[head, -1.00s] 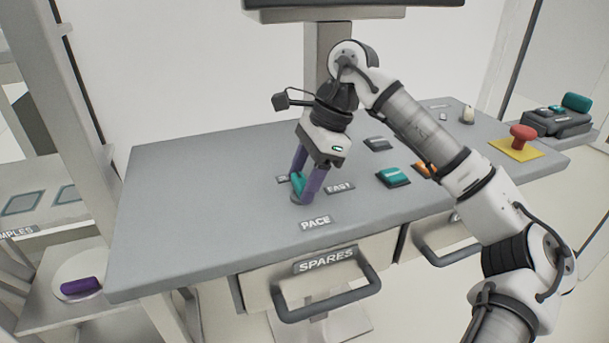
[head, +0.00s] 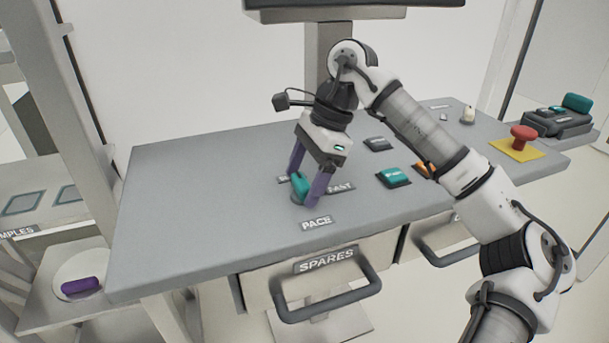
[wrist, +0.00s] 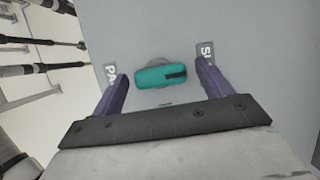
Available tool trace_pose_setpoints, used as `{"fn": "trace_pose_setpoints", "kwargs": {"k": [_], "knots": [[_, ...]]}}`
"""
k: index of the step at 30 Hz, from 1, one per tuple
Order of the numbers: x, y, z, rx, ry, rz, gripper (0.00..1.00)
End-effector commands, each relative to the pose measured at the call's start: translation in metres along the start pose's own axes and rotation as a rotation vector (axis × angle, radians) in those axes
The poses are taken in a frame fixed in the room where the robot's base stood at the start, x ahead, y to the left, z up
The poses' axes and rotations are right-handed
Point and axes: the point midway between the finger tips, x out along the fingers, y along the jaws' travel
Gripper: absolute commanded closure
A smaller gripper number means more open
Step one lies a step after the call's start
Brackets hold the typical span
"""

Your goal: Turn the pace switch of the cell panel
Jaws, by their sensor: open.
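The pace switch is a teal knob (head: 300,187) on a round grey base on the grey panel top, behind the PACE label (head: 316,222). My gripper (head: 304,189) points down over it, open, with one purple finger on each side. In the wrist view the knob (wrist: 155,77) lies lengthwise between the fingers (wrist: 162,72), with a gap at each end. Its dark pointer mark is at the end towards the label starting with S (wrist: 205,50).
A teal button (head: 394,175) and a dark one (head: 379,144) stand to the right. A red mushroom button (head: 522,135) on a yellow plate is at the far right. The SPARES drawer handle (head: 328,305) sticks out in front. The panel's left part is clear.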

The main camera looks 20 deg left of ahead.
Motion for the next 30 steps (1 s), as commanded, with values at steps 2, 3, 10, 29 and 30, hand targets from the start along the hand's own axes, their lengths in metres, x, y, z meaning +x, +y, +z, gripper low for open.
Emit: {"fn": "trace_pose_setpoints", "kwargs": {"k": [2, 3, 10, 29, 30], "knots": [[0.0, 0.0, 0.0, 0.0, 0.0, 0.0, 0.22], [-0.001, 0.0, 0.0, 0.0, 0.0, 0.0, 0.22], [-0.027, -0.001, 0.0, 0.002, 0.001, -0.002, 0.22], [-0.136, 0.0, 0.0, 0.001, 0.001, 0.0, 0.22], [-0.137, 0.0, 0.0, 0.001, 0.0, 0.0, 0.22]]}}
